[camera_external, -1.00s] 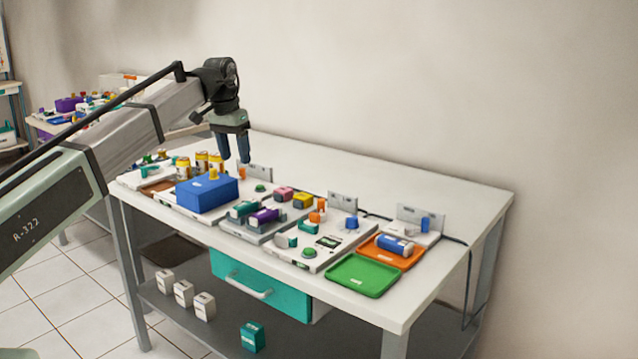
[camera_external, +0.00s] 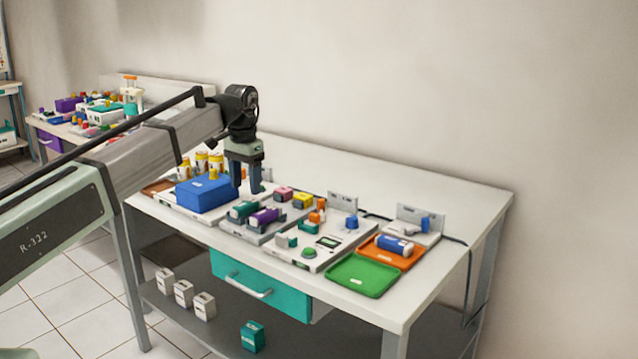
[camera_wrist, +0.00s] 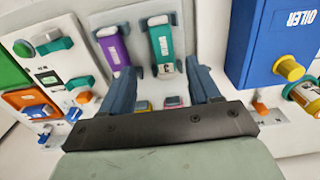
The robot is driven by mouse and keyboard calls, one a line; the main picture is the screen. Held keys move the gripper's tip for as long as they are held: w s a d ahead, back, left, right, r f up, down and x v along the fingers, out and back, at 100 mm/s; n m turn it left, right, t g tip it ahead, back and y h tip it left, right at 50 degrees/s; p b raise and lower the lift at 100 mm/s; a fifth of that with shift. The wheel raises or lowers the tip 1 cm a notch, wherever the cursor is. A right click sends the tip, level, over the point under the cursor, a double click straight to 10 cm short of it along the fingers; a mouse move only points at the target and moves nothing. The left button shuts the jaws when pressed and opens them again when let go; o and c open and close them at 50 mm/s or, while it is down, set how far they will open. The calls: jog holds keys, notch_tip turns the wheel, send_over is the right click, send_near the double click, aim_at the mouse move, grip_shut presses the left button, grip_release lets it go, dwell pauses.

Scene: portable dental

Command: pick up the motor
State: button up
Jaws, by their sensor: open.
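No readable label settles which thing is the motor. A purple block (camera_external: 264,216) and a teal block (camera_external: 243,209), each with a white label, lie in grey cradles on the bench. The wrist view shows the purple one (camera_wrist: 113,52) at left and the teal one (camera_wrist: 161,42) at right. A blue and white cylinder (camera_external: 394,244) lies on an orange tray (camera_external: 408,261). My gripper (camera_external: 246,187) is open and empty, pointing down above the bench beside the blue box. In the wrist view its fingers (camera_wrist: 158,70) are wide apart, below the two labelled blocks.
A blue box (camera_external: 207,193) marked OILER (camera_wrist: 270,45) stands close to my gripper. Pink (camera_external: 283,194) and yellow (camera_external: 303,200) blocks sit behind the cradles. A green tray (camera_external: 362,275) lies at the front right. The bench's back strip is clear.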

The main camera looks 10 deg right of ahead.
aim_at(246, 203)
jog(key=shift+w+a+f, duration=0.1)
jog(key=shift+f, duration=1.25)
jog(key=shift+w+a+f, duration=0.1)
jog(key=shift+f, duration=1.2)
grip_shut()
